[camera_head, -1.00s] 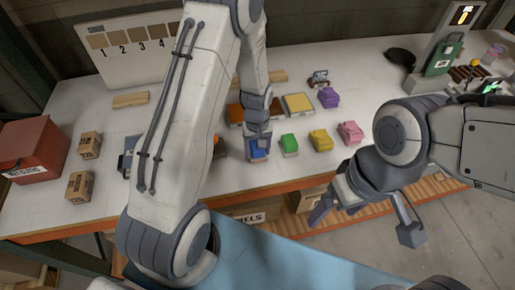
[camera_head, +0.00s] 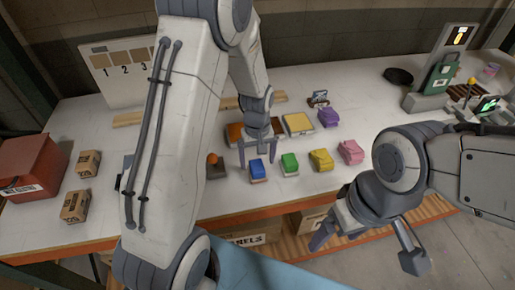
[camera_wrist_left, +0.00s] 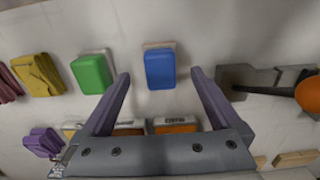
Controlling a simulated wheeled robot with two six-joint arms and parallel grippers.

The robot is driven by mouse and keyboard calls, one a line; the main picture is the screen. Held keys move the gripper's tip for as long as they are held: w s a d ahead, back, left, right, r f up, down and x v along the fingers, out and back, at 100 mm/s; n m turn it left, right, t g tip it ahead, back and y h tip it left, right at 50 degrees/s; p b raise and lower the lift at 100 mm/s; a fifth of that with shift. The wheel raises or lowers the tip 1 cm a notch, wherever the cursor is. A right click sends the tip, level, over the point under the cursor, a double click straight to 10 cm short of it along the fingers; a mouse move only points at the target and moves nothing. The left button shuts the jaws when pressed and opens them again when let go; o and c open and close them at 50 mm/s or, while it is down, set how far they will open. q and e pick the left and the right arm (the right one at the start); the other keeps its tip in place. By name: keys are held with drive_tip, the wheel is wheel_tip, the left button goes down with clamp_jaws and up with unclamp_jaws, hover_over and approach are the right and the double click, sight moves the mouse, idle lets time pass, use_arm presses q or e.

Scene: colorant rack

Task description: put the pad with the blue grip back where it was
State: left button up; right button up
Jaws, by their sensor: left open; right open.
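The pad with the blue grip (camera_head: 257,170) stands on the white table at the left end of a row of coloured-grip pads. In the left wrist view the blue grip (camera_wrist_left: 160,68) sits on a pale base, between and beyond my finger ends. My left gripper (camera_head: 259,151) is open just behind and above the pad, with nothing between its fingers. Its two purple-grey fingers (camera_wrist_left: 160,76) are spread wide in the wrist view. My right gripper (camera_head: 365,253) is open and empty in front of the table's front edge.
Right of the blue pad stand green (camera_head: 290,164), yellow (camera_head: 321,160) and pink (camera_head: 350,152) pads. A purple one (camera_head: 328,117) stands behind. A dark holder with an orange ball (camera_head: 212,160) is close on the left. Orange and yellow (camera_head: 298,123) trays lie behind.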

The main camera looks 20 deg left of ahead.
sight(258, 167)
use_arm(q)
wheel_tip(258, 167, up, 7)
drive_tip(key=shift+f+b, duration=0.2)
drive_tip(key=shift+b, duration=0.2)
drive_tip(key=shift+f, duration=0.1)
wheel_tip(258, 167, down, 12)
drive_tip(key=shift+r+p, duration=0.1)
drive_tip(key=shift+p, duration=1.15)
drive_tip(key=shift+r+b, duration=0.35)
drive_tip(key=shift+r, duration=0.9)
drive_tip(key=shift+f, duration=0.1)
